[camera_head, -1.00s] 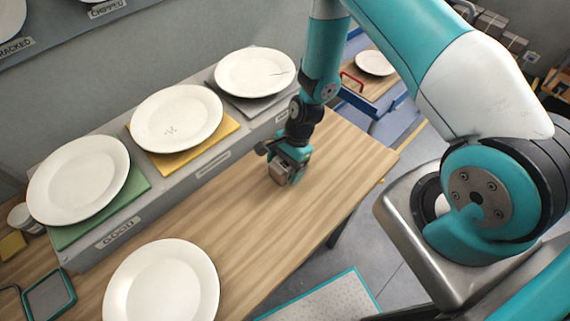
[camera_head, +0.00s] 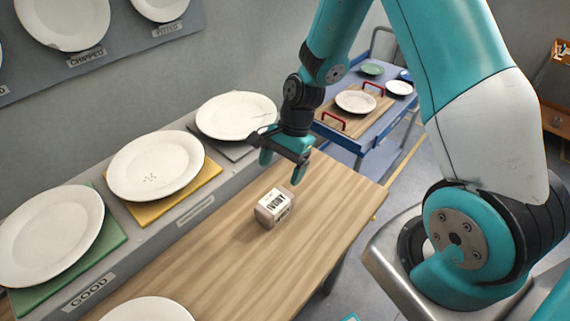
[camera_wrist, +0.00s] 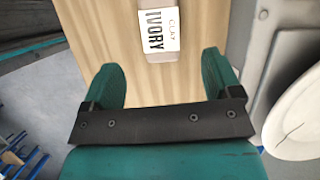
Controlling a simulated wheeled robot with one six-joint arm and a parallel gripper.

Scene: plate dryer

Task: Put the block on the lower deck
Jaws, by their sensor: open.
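The block (camera_head: 274,207) is a small brownish block with a white label reading "IVORY". It rests on the wooden table (camera_head: 315,230), in front of the grey ledge. In the wrist view the block (camera_wrist: 158,28) is ahead of the fingers, roughly in line with the gap between them. My gripper (camera_head: 282,166) is open and empty, above and beyond the block and apart from it. A blue cart (camera_head: 338,137) stands behind the table.
White plates (camera_head: 153,166) on coloured mats line the grey ledge at left. Another plate (camera_head: 148,310) lies at the table's near edge. The cart top holds a wooden board with red handles (camera_head: 334,121) and several plates. The table's right part is clear.

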